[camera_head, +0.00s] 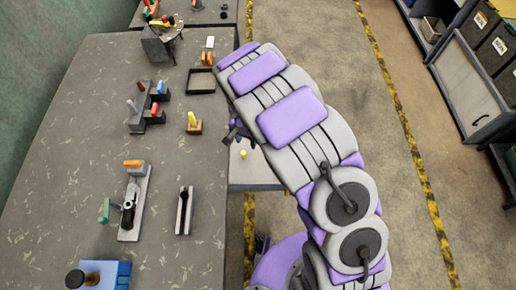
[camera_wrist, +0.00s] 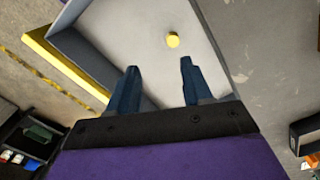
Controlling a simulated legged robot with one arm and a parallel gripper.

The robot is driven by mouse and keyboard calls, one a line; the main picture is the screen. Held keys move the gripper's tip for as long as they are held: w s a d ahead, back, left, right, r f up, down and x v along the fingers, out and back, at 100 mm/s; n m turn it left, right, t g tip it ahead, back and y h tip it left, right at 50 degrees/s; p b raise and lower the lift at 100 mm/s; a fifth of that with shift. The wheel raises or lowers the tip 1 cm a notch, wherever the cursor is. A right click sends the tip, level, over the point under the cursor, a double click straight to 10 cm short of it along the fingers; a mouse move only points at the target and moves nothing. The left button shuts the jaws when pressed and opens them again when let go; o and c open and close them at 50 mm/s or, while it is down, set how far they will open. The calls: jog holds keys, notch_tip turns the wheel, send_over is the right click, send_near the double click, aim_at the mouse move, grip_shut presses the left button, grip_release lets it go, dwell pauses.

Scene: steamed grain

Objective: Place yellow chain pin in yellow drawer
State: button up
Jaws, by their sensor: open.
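A small yellow pin (camera_wrist: 173,40) shows against the pale floor of an open drawer (camera_wrist: 110,35) in the wrist view, apart from my fingers. I cannot tell whether it touches the floor. The drawer has a yellow front edge (camera_wrist: 62,70). My gripper (camera_wrist: 158,68) is open over the drawer, with nothing between its two dark blue fingers. In the head view the pin (camera_head: 243,154) shows within the drawer (camera_head: 258,178), which sticks out from the table's right side. My arm covers part of the drawer and most of my gripper (camera_head: 237,131) there.
The table (camera_head: 90,190) holds a yellow peg in a block (camera_head: 194,124), a fixture with coloured pegs (camera_head: 147,110), a black square frame (camera_head: 201,81), a grey slotted bar (camera_head: 184,210) and a blue box (camera_head: 105,274). Shelving (camera_head: 478,90) stands right, across open floor.

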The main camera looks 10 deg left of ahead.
jog(key=s+d+r, duration=0.3)
jog(key=d+r, duration=0.7)
jog(key=s+d+r, duration=0.3)
jog(key=d+r, duration=0.7)
jog(key=r, duration=0.1)
jog(key=s+d+r, duration=0.2)
jog(key=s, duration=0.5)
jog(key=s+d+r+n+g, duration=0.1)
jog(key=s+d+r, duration=0.2)
jog(key=s, duration=0.4)
jog(key=s+d+r+n, duration=0.1)
jog(key=s+d+r, duration=0.1)
jog(key=s, duration=0.5)
jog(key=shift+s+d+r+g, duration=0.2)
jog(key=shift+s+d+g, duration=0.1)
jog(key=shift+s+d, duration=0.15)
